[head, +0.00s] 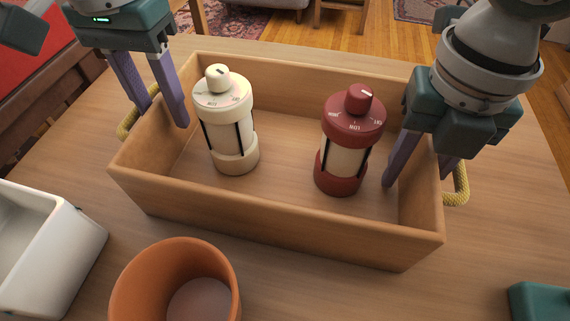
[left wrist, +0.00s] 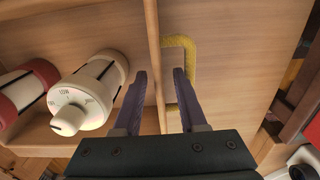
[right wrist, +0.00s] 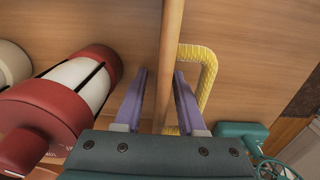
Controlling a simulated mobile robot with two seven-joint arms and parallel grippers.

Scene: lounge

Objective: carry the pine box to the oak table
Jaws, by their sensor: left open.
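The pine box (head: 270,225) is an open wooden tray with a yellow rope handle at each end, resting on a wooden table top (head: 60,165). My left gripper (head: 166,118) is open, one finger inside and one outside the box's left end wall, by the left handle (left wrist: 188,42). My right gripper (head: 418,176) is open and straddles the right end wall beside the right handle (head: 461,184). In the right wrist view its fingers (right wrist: 160,74) stand apart from the wall. A cream lantern-like canister (head: 234,125) and a red one (head: 344,160) stand upright inside the box.
An orange pot (head: 135,290) and a white container (head: 75,255) stand close in front of the box and to its left. A teal object (head: 540,300) lies at the front right. Behind the table are wooden floor, rugs and furniture.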

